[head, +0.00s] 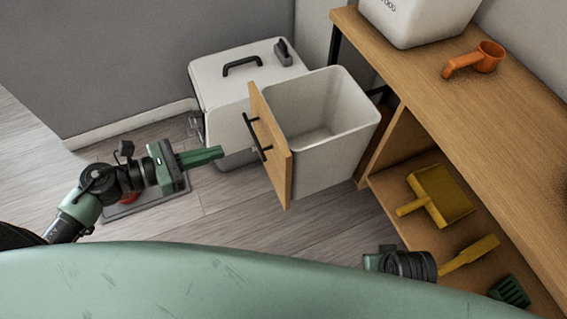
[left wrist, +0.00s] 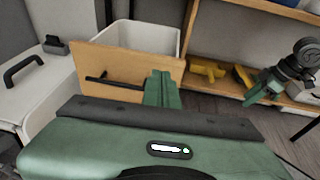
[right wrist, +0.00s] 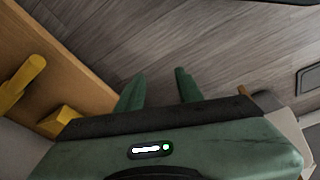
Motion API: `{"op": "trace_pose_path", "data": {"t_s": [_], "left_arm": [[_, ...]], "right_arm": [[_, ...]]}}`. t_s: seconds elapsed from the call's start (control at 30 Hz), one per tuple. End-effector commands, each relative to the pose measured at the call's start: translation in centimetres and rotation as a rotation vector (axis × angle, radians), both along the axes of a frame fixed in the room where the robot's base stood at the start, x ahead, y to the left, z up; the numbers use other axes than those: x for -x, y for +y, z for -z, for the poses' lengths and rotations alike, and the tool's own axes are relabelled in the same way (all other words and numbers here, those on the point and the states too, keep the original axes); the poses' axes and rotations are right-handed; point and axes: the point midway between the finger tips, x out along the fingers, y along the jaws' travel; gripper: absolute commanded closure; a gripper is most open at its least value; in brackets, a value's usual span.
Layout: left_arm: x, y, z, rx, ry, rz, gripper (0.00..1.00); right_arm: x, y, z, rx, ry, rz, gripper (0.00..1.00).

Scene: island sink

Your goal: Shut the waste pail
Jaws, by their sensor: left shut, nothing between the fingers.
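The waste pail (head: 318,115) is an open-topped white bin behind a wooden front panel (head: 276,150) with a black bar handle (head: 257,137). It stands pulled out from the wooden bench, and its empty inside shows. The pail also shows in the left wrist view (left wrist: 145,37), behind its panel (left wrist: 125,72). My left gripper (head: 222,152) is shut and empty, just left of the panel's outer face. In the left wrist view its fingers (left wrist: 162,88) overlap the panel's right part; contact cannot be told. My right gripper (right wrist: 158,80) is open and empty over the floor, beside the bench.
A lidded white box (head: 225,85) with black handles stands behind and left of the pail.

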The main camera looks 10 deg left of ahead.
Motion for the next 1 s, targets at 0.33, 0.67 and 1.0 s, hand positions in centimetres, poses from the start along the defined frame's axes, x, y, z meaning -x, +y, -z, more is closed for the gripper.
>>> {"op": "trace_pose_path", "data": {"t_s": [0.33,0.67,1.0], "left_arm": [[0.8,-1.8,2.4,-0.025,0.049,0.082,1.0],[-3.1,-7.4,4.3,-0.021,0.047,0.078,1.0],[-5.5,-11.1,4.7,-0.024,0.048,0.079,1.0]], "right_arm": [[0.0,0.0,-1.7,-0.001,-0.011,0.002,0.64],[0.0,0.0,-1.7,-0.001,-0.011,0.002,0.64],[0.0,0.0,-0.2,-0.001,-0.003,0.0,0.64]]}}
